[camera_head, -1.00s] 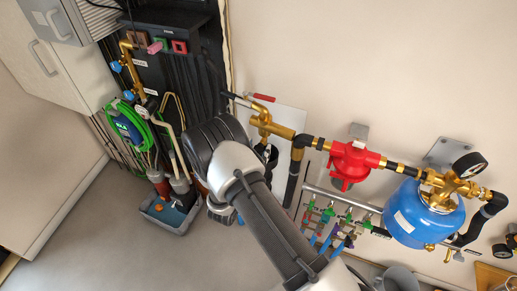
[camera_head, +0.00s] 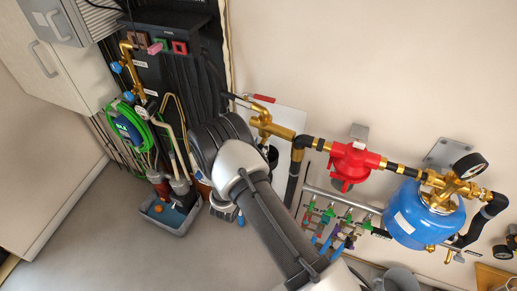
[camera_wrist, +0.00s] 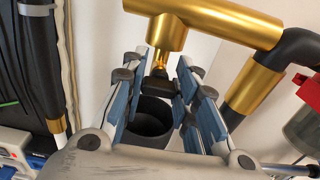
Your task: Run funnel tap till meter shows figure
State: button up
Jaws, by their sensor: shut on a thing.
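In the wrist view, my gripper (camera_wrist: 157,76) has its two blue-padded fingers on either side of a small black tap handle (camera_wrist: 157,80), shut on it. The handle sits below the short brass outlet (camera_wrist: 163,42) of the brass pipe tee. A dark round funnel (camera_wrist: 150,122) is open upward just beneath, between the fingers. In the head view, my arm hides the fingers and the handle; the funnel (camera_head: 272,155) shows in part beside the wrist. A round black-rimmed dial gauge (camera_head: 470,165) stands above the blue vessel at the right; its reading is too small to tell.
A red valve body (camera_head: 352,165) and the blue vessel (camera_head: 425,215) lie along the pipe to the right. A red lever (camera_head: 263,98) is above the tee. Several coloured small taps (camera_head: 330,215) hang below.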

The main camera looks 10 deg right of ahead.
jog(key=shift+c, duration=0.9)
jog(key=n, duration=0.3)
jog(key=shift+a+n, duration=0.1)
jog(key=shift+n, duration=0.2)
jog(key=shift+w+n+b, duration=0.1)
jog(key=shift+n+b, duration=0.3)
jog(key=shift+n, duration=1.6)
jog(key=shift+f, duration=0.1)
jog(key=o, duration=1.1)
jog(key=shift+c, duration=0.2)
